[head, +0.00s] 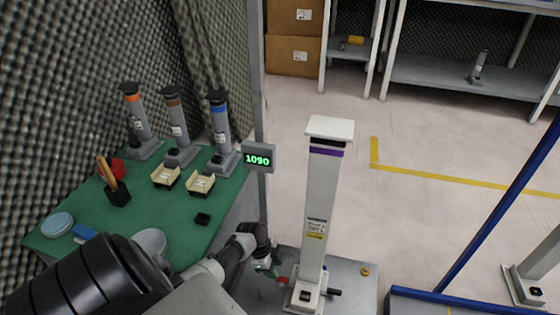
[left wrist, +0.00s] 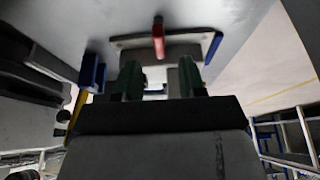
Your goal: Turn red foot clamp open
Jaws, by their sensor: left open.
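The red foot clamp (head: 281,280) is a small red lever at the left foot of a tall grey post (head: 316,200) with a purple band. My left gripper (head: 265,269) is low beside the post, just left of the red clamp. In the left wrist view the red clamp (left wrist: 158,40) shows beyond and between the two green fingers of my left gripper (left wrist: 160,80), which stand apart with no clamp visibly held. Whether the fingers touch it cannot be told. My right gripper is not in view.
The post stands on a grey metal plate (head: 352,277) with a small brass knob (head: 365,271). A display reading 1090 (head: 258,158) hangs on a thin upright. A green-topped bench (head: 140,205) with several items is at left. A blue frame (head: 490,210) bounds the right.

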